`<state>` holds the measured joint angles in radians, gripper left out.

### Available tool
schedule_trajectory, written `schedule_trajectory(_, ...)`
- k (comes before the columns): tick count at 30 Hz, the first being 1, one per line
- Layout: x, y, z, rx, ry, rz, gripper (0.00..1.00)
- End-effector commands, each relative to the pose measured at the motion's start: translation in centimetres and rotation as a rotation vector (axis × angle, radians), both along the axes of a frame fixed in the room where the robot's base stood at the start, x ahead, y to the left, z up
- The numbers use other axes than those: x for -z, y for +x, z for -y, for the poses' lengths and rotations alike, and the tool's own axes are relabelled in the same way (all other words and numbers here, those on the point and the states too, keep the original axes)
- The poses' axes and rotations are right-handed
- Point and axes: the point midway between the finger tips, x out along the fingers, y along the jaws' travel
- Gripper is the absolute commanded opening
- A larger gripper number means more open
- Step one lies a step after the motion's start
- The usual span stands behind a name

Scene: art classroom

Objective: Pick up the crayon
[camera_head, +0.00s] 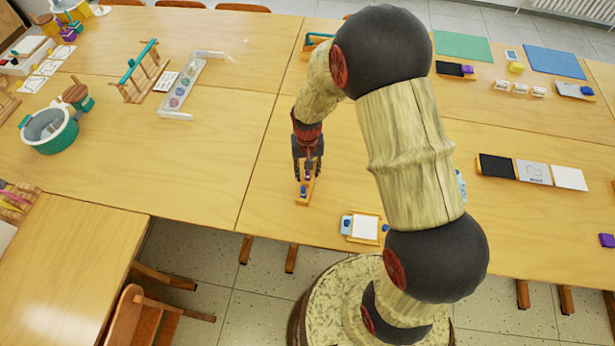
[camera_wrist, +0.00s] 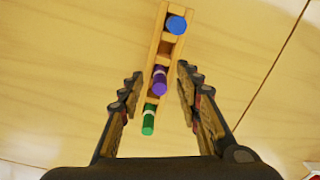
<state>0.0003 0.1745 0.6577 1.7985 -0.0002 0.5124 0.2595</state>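Crayons stand in a narrow wooden holder (camera_wrist: 162,60) on the table. In the wrist view a blue crayon (camera_wrist: 176,25) is at the far end, a purple crayon (camera_wrist: 159,81) in the middle and a green crayon (camera_wrist: 148,120) at the near end. My gripper (camera_wrist: 157,84) is open above the holder, its fingers on either side of the purple crayon, with gaps to both sides. In the head view my gripper (camera_head: 308,174) points down over the holder (camera_head: 303,200) and partly hides it.
A framed white pad (camera_head: 364,227) with blue pieces lies right of the holder. Black and white cards (camera_head: 533,171) lie farther right. A teal pot (camera_head: 50,133) and a wooden rack (camera_head: 143,75) stand on the left. The table left of the holder is clear.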

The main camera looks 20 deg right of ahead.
Motion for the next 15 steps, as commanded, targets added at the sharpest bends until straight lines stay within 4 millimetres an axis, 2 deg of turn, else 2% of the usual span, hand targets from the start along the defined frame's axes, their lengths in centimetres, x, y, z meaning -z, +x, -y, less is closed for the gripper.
schedule_trajectory(3, 1.20, 0.07, 0.02, 0.000, 0.000, 0.001, 0.34)
schedule_trajectory(9, 1.14, 0.08, 0.02, 0.000, 0.000, 0.002, 0.34)
schedule_trajectory(15, 1.13, 0.06, 0.03, 0.000, -0.001, 0.002, 0.23)
